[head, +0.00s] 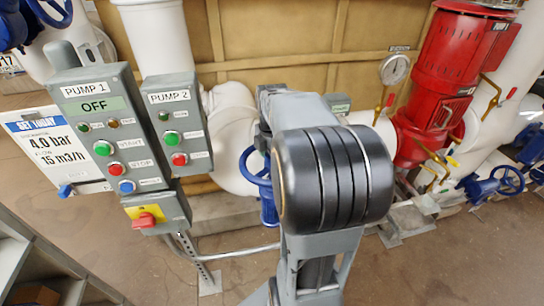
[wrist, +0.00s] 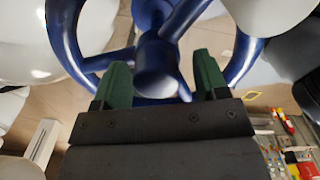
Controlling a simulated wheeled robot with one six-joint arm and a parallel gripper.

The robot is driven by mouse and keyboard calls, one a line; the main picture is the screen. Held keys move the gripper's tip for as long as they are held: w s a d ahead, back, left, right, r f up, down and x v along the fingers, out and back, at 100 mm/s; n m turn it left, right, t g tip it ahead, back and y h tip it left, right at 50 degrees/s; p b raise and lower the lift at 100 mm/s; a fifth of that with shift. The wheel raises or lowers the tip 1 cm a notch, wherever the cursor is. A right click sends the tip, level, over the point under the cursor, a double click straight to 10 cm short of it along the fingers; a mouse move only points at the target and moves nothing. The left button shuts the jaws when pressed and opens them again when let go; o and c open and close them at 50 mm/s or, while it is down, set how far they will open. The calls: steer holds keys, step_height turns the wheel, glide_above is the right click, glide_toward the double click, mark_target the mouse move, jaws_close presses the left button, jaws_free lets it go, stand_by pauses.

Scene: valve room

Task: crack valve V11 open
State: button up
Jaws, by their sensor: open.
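In the wrist view, a blue handwheel (wrist: 62,38) fills the upper part, with its round hub (wrist: 157,68) near the middle. My gripper (wrist: 162,78) is open. Its two green fingers stand left and right of the hub, with visible gaps; I cannot tell whether they touch the wheel. In the head view, my arm hides my gripper. A blue handwheel (head: 258,180) shows partly behind the arm; I cannot tell whether it is the same wheel. No V11 tag is readable.
A pump panel (head: 95,115) reading OFF stands at left, with a sign (head: 50,150) reading 4,0 bar and 15 m3/h. A red pump (head: 440,80), a gauge (head: 394,69) and blue handwheels (head: 508,180) are at right. White pipes run behind. Some floor (head: 440,265) is clear.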

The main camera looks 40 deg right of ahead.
steer(key=shift+w+r+p, duration=0.3)
steer(key=shift+r+p, duration=0.05)
steer(key=shift+r, duration=0.15)
step_height(320, 180, up, 5)
steer(key=p, duration=0.4)
steer(key=shift+s+r, duration=0.1)
steer(key=shift+s, duration=0.05)
step_height(320, 180, up, 6)
steer(key=p, duration=0.5)
